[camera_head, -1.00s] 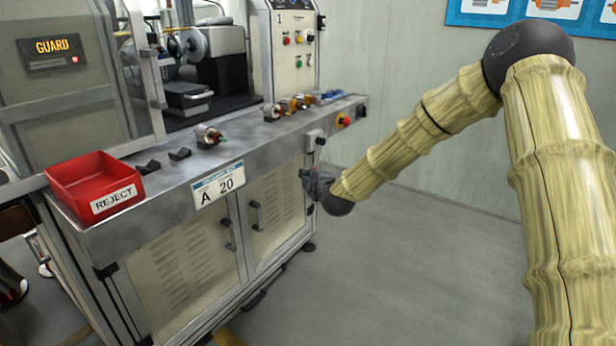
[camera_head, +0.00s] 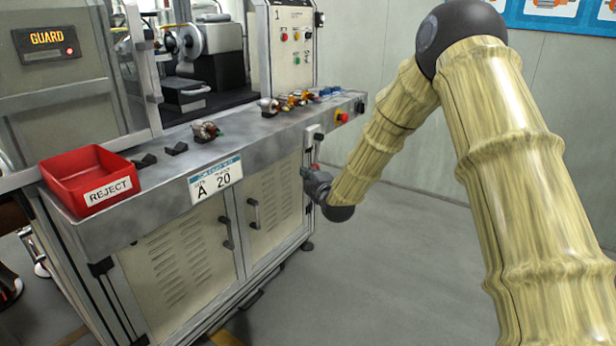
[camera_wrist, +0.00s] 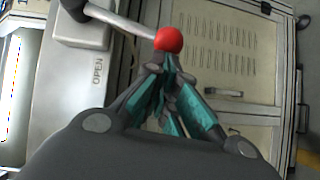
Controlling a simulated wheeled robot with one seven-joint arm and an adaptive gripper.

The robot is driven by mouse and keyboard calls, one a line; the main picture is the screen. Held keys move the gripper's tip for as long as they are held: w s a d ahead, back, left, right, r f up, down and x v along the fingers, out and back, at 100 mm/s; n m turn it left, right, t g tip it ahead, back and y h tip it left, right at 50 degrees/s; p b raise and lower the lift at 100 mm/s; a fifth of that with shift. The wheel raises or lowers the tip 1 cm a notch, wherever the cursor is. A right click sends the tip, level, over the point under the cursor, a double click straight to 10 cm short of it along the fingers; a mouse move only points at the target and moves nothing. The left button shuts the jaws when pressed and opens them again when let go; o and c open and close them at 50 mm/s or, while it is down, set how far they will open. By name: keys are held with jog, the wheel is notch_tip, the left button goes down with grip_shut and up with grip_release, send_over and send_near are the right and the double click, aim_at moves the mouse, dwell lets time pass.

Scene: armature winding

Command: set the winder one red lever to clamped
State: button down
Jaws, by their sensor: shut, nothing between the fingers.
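The red lever's ball knob (camera_wrist: 168,39) shows in the wrist view on a pale metal rod, which runs from a dark pivot (camera_wrist: 75,8) at the upper left. The pivot sits on a light grey housing (camera_wrist: 85,32) marked OPEN beside the rod; no other marking is readable. My gripper (camera_wrist: 168,60) is shut and empty, its teal fingertips right at the knob's near side; I cannot tell whether they touch. In the head view my gripper (camera_head: 307,173) is at the bench's front right, below the small grey lever housing (camera_head: 314,136). The lever is tiny there.
The bench front carries cabinet doors (camera_head: 180,258) with handles close to my gripper. The red reject bin (camera_head: 75,170) and several small parts stand on top. Floor to the right is clear.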

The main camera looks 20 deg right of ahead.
jog(key=w+d+f+n+t+y+b, duration=0.1)
jog(key=w+d+n+t+b, duration=0.3)
jog(key=b, duration=0.6)
jog(key=d+f+n, duration=0.1)
jog(key=d+n, duration=0.1)
jog(key=n, duration=0.1)
jog(key=shift+w+f+y, duration=0.3)
jog(key=shift+w, duration=0.1)
jog(key=shift+d+r, duration=0.1)
jog(key=s+a+f, duration=0.1)
jog(key=s+f, duration=0.4)
jog(key=s, duration=0.7)
jog(key=shift+a, duration=0.3)
jog(key=shift+f, duration=0.2)
